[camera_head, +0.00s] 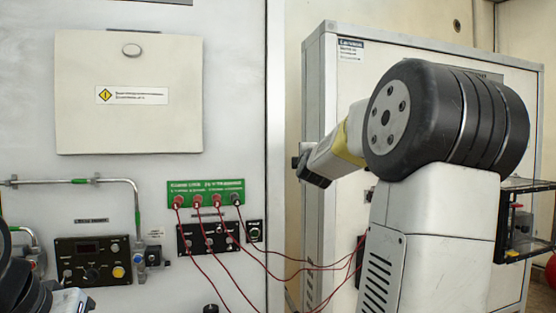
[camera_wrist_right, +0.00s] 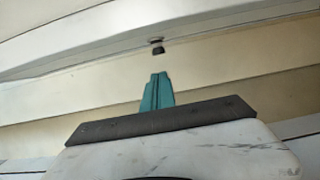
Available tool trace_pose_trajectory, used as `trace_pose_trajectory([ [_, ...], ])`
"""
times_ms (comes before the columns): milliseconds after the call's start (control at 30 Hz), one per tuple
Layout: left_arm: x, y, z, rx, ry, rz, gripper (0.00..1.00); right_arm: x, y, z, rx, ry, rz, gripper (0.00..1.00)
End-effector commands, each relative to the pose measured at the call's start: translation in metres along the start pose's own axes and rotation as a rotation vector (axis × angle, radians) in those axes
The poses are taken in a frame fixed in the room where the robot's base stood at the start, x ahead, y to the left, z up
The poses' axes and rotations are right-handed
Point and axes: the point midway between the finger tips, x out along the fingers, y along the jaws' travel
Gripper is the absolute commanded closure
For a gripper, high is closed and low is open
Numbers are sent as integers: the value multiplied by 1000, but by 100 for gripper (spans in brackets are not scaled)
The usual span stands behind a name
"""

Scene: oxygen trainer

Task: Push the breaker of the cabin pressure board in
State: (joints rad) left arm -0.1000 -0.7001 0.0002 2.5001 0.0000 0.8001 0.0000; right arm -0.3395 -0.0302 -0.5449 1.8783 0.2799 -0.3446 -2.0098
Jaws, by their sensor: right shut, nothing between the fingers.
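In the right wrist view a small dark knob (camera_wrist_right: 157,50) sticks out from a pale surface; it may be the breaker, but no label shows. My right gripper (camera_wrist_right: 157,75) has its teal fingers shut and empty, with the tips just below the knob in the picture and apart from it. In the head view my right arm reaches in from the right, and its fingertips are not visible there. A dark instrument panel (camera_head: 92,262) with a display and knobs is on the wall at lower left; its label is too small to read. My left gripper is not visible.
A green strip (camera_head: 206,184) holds several red-wired plugs above a black socket panel (camera_head: 195,241). The wires hang towards my right arm. A grey pipe (camera_head: 125,181) runs at left. A pale cabinet (camera_head: 315,100) stands behind my right arm. A closed cover (camera_head: 128,120) is above.

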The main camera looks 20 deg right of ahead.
Motion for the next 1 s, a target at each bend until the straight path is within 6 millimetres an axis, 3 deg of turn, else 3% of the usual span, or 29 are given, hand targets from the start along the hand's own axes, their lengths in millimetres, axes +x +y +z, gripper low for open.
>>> trace_pose_trajectory([
  [167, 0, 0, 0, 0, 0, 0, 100, 10, 0, 0, -1, 0, -1, 100],
  [600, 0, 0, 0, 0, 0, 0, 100, 83, -1, 1, -1, -2, -2, 100],
  [800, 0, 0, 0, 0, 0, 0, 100, 98, 0, 0, 1, 0, 0, 100],
  [1000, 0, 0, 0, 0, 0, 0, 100, 100, 0, 0, 2, 1, -1, 100],
])
